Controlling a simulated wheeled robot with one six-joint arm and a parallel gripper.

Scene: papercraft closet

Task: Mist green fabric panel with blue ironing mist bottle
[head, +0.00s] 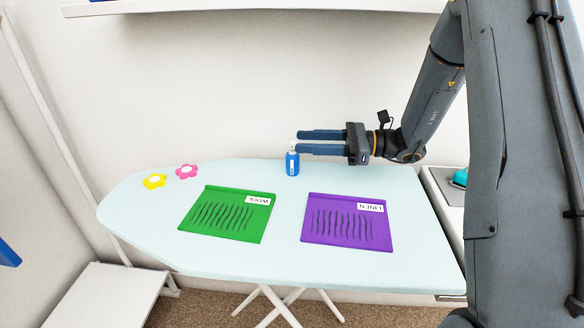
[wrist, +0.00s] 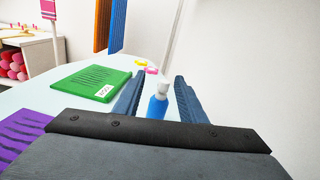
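The blue mist bottle (head: 292,163) with a white top stands upright near the back edge of the ironing board. It also shows in the wrist view (wrist: 158,104), between my fingers. My gripper (head: 300,142) is open, its two fingers pointing left in the head view around the bottle's top; I cannot tell whether they touch it.
A purple panel (head: 348,221) labelled LINEN lies right of the green one. Yellow (head: 154,181) and pink (head: 187,171) flowers lie on the board's left end. A shelf (head: 250,8) hangs above. A teal-topped object (head: 460,177) sits at right. The board's front strip is clear.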

